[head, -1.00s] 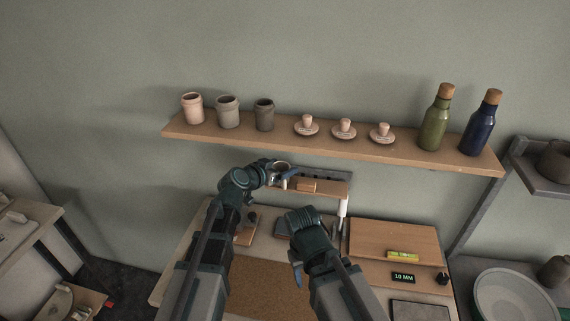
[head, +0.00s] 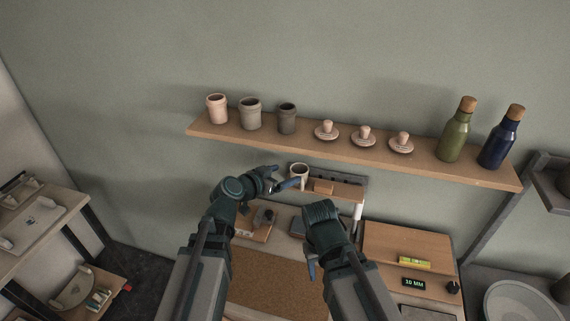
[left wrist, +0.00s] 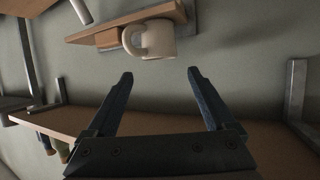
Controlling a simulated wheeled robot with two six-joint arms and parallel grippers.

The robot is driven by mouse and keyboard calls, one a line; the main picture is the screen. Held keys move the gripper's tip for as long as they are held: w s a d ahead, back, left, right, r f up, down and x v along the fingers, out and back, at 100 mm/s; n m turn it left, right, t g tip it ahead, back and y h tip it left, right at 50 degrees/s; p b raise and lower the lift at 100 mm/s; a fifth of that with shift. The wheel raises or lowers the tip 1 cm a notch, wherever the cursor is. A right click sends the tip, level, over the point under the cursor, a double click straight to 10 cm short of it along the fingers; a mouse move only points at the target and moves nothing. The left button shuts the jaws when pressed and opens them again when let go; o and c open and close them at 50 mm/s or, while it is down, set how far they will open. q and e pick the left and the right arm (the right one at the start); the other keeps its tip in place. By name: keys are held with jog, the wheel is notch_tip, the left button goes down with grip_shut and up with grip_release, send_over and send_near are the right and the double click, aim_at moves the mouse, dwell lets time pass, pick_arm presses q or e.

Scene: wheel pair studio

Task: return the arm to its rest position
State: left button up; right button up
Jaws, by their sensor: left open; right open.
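My left gripper (head: 286,176) is open and empty, just left of and near a cream mug (head: 299,171). The mug stands on the small wooden wall rack (head: 348,193) below the long shelf. In the left wrist view, the open fingers (left wrist: 160,73) have clear space between them, and the mug (left wrist: 160,40) with its handle lies beyond the tips, apart from them. My right gripper (head: 312,269) hangs low over the workbench; a blue finger shows and the rest is hidden by the arm. It is open, with nothing seen in it.
The long shelf (head: 350,153) above holds several cups, lidded-looking pieces and two bottles (head: 456,130). The workbench has a cork mat (head: 262,285), a wooden board (head: 405,246) and a level (head: 415,262). Side shelves stand left and right.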

pick_arm(q)
jog(key=s+a+f+n+g+y, duration=0.3)
jog(key=s+a+f+g+y, duration=0.15)
jog(key=s+f, duration=0.3)
jog(key=s+a+f+n+g+y, duration=0.35)
jog(key=s+a+f+g, duration=0.2)
jog(key=s, duration=0.35)
jog(key=s+d+m+g, duration=0.1)
jog(key=s+d+m, duration=0.2)
jog(key=d, duration=0.7)
jog(key=s, duration=0.2)
jog(key=shift+s+d+f+y, duration=0.15)
jog(key=shift+s+f+y, duration=0.05)
jog(key=shift+s+y, duration=0.15)
jog(key=shift+m+g, duration=0.25)
jog(key=shift+g, duration=0.05)
